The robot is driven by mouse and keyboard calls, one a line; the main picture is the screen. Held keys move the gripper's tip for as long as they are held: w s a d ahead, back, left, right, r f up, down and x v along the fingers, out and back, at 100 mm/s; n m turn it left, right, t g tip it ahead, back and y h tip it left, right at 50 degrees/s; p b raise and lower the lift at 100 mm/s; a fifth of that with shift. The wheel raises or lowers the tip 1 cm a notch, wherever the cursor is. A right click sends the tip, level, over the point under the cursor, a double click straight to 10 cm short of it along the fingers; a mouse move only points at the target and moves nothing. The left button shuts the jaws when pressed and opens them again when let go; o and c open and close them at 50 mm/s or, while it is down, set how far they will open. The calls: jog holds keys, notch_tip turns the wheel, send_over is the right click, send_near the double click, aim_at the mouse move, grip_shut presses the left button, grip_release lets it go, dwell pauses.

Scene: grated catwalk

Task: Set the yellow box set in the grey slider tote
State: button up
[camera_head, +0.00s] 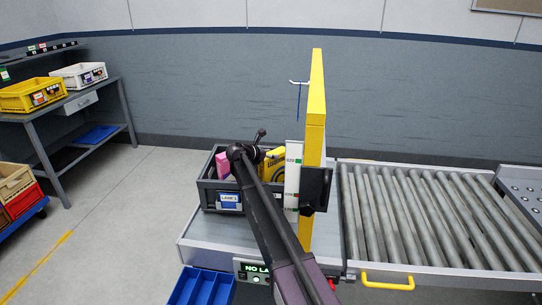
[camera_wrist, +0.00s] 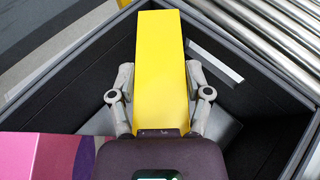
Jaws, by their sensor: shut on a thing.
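The yellow box (camera_head: 272,166) shows in the head view inside the dark grey tote (camera_head: 209,197), at its right part, with dark print on its face. In the wrist view the yellow box (camera_wrist: 162,45) is between the two fingers of my gripper (camera_wrist: 160,82), which is shut on it. The walls of the tote (camera_wrist: 60,80) surround the box there. Whether the box touches the tote floor I cannot tell. In the head view my arm hides part of the tote and my fingers.
A pink box (camera_head: 223,164) is in the tote's left part; it also shows in the wrist view (camera_wrist: 35,155). A yellow post (camera_head: 316,110) stands close to the right of the tote. A roller conveyor (camera_head: 430,215) lies beyond it. A blue tray (camera_head: 203,288) is in front.

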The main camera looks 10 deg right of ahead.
jog(key=shift+f, duration=0.15)
jog(key=o, duration=1.3)
jog(key=shift+o, duration=0.2)
jog(key=shift+s+a+r, duration=0.1)
jog(key=shift+s+r, duration=0.05)
jog(key=shift+r, duration=0.15)
jog(key=p+v, duration=0.4)
jog(key=v, duration=0.7)
jog(key=shift+a+p, duration=0.3)
jog(key=shift+s+r, duration=0.1)
